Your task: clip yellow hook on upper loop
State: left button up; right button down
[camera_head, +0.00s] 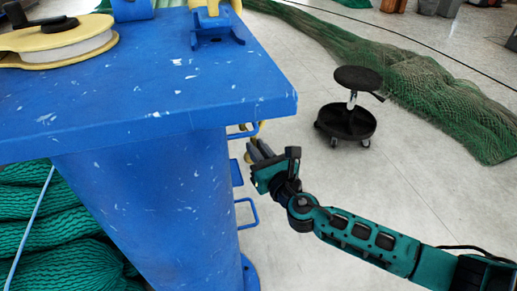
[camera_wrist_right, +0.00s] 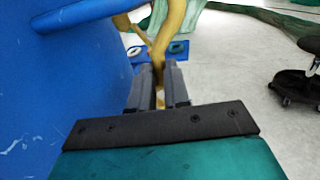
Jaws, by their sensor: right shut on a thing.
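My right gripper (camera_head: 258,150) is at the right side of the blue column, just below the table corner. In the right wrist view its fingers (camera_wrist_right: 159,88) are shut on the yellow hook (camera_wrist_right: 168,42), which rises from between them and curves near the blue column. The upper loop (camera_head: 256,129) is a small blue bracket under the table edge, just above the gripper tips. A lower blue loop (camera_head: 255,214) is further down the column. The hook is mostly hidden in the head view; I cannot tell whether it touches the upper loop. My left gripper is not in view.
The blue table (camera_head: 150,85) overhangs the column (camera_head: 150,205). A yellow reel (camera_head: 62,45) lies on top. A black stool (camera_head: 350,105) stands on the floor to the right, before a green net (camera_head: 420,85). The floor between stool and column is mostly clear.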

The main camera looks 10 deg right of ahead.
jog(key=shift+r, duration=0.1)
dwell(0.3)
jog(key=c, duration=1)
grip_release()
jog(key=shift+c, duration=0.2)
jog(key=shift+f, duration=0.2)
jog(key=v, duration=1.3)
jog(key=s+d+f+n+g, duration=0.1)
jog(key=f+n, duration=0.4)
jog(key=n, duration=0.7)
jog(key=s+d+f+n+g+h, duration=0.1)
jog(key=s+f+n+g, duration=0.2)
jog(key=s+f+n, duration=0.3)
jog(key=s+d+f+n+g+h, duration=0.1)
jog(key=f+n, duration=0.4)
jog(key=n, duration=1.2)
jog(key=shift+s+f+n+g, duration=0.15)
jog(key=shift+s+g, duration=0.3)
jog(key=shift+s, duration=0.25)
jog(key=shift+s+f+n+g, duration=0.15)
jog(key=shift+s+g, duration=0.3)
jog(key=shift+s, duration=0.25)
